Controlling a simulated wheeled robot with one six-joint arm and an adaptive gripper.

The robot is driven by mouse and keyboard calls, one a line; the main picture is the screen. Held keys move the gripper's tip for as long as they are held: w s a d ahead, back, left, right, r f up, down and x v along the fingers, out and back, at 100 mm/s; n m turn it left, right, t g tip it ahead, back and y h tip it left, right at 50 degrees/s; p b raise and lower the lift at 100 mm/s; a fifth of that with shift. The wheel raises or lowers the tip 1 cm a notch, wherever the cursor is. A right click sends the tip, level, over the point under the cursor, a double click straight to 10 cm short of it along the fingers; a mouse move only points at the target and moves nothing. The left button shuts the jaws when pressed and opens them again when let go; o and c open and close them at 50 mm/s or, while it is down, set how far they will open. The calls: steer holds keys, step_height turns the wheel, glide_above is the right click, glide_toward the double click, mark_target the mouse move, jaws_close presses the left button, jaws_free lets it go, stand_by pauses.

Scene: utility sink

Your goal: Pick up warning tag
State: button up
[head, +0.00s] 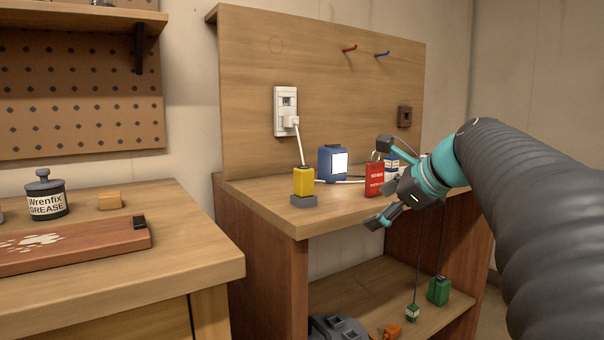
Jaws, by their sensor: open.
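The warning tag (374,181) looks like a small red upright piece with pale lettering too small to read. It is at the front right of the wooden bench top. My gripper (378,184) comes in from the right with its fingers spread wide, one above and one below the tag in the picture. Nothing is held between the fingers. I cannot tell how far the fingertips are from the tag in depth. The tag's right edge is close to the gripper's palm in the picture.
A blue box with a white label (332,162) and a yellow block on a grey base (303,182) stand left of the tag. A white-and-blue item (392,163) is partly hidden behind the gripper. A white outlet (286,112) is on the back panel. Green items (438,290) are on the lower shelf.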

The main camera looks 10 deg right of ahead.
mark_target(377, 170)
steer(key=w+d+r+m+t, duration=0.35)
steer(key=d+r+m, duration=0.35)
steer(key=d+r, duration=0.3)
steer(key=shift+g+y, duration=0.25)
steer(key=shift+y, duration=0.05)
steer(key=x, duration=0.6)
steer(key=f+x, duration=0.1)
steer(key=x, duration=0.2)
steer(key=shift+s+d, duration=0.1)
steer(key=shift+d, duration=0.3)
steer(key=shift+f+b+x, duration=0.1)
steer(key=shift+b+x, duration=0.25)
steer(key=shift+x, duration=0.95)
steer(key=shift+f+b+x, duration=0.15)
steer(key=shift+b+x, duration=0.15)
steer(key=shift+x, duration=1)
steer(key=shift+s+a, duration=0.1)
steer(key=shift+s, duration=0.1)
steer(key=c, duration=1.2)
